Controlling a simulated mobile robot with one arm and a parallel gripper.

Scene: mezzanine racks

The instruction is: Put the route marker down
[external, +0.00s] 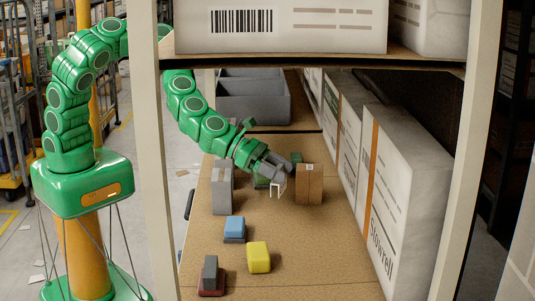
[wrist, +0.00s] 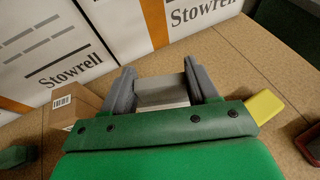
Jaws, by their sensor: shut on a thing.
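My gripper (external: 276,170) reaches in over the brown shelf board from the left, below the upper shelf. It is shut on a pale grey-white piece (wrist: 163,97), which I take to be the route marker. In the wrist view the two grey fingers of the gripper (wrist: 158,78) stand on either side of it, and the green gripper body hides its lower part. In the external view a small white outline of the marker (external: 278,188) shows just below the fingers. Whether it touches the board I cannot tell.
A brown carton (external: 316,184) stands close right of the gripper, a grey box (external: 221,190) to its left. Blue (external: 235,226) and yellow (external: 259,257) blocks and a dark red base (external: 211,291) lie nearer. White Stowrell boxes (external: 398,205) line the right side. Bare board lies front right.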

